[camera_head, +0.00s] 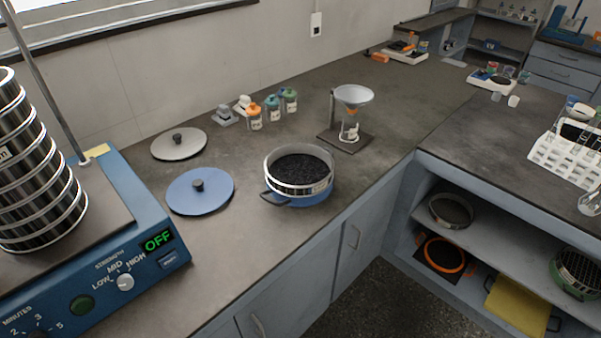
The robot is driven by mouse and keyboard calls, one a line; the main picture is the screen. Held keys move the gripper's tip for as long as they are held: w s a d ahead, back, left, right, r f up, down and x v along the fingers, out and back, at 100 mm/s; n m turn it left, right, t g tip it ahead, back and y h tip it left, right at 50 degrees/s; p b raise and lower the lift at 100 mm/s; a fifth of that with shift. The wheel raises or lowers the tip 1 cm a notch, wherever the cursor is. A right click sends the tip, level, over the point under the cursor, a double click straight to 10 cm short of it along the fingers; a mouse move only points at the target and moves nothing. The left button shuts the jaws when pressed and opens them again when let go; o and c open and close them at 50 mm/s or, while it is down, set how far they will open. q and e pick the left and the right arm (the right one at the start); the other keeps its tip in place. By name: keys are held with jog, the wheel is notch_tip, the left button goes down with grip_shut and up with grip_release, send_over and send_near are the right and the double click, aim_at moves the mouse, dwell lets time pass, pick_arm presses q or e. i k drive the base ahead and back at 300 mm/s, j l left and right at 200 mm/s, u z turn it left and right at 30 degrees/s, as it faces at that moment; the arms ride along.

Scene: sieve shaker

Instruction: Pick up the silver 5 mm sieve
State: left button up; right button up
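A round silver sieve (297,189) holding dark granules sits on a blue pan (300,201) on the grey counter. Its rim label is too small to read. Another round grey-silver sieve (435,208) lies on the upper shelf of the open blue cabinet at the right, and I see no size marking on it. I cannot tell from the frame which one is 5 mm. Neither of my grippers is in view.
A sieve shaker (135,215) with a tall sieve stack (38,170) stands at the left, its display reading OFF. A blue lid (215,190), grey lid (165,150), small jars and a funnel stand (345,138) share the counter. Orange (445,255) and green (578,270) sieves sit in the cabinet.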

aim_at(294, 170)
jog(key=i+l, duration=0.2)
jog(key=l, duration=0.15)
jog(key=i+l, duration=0.2)
jog(key=l, duration=0.15)
jog(key=i+l+u, duration=0.1)
jog(key=i+l, duration=0.35)
jog(key=l, duration=0.3)
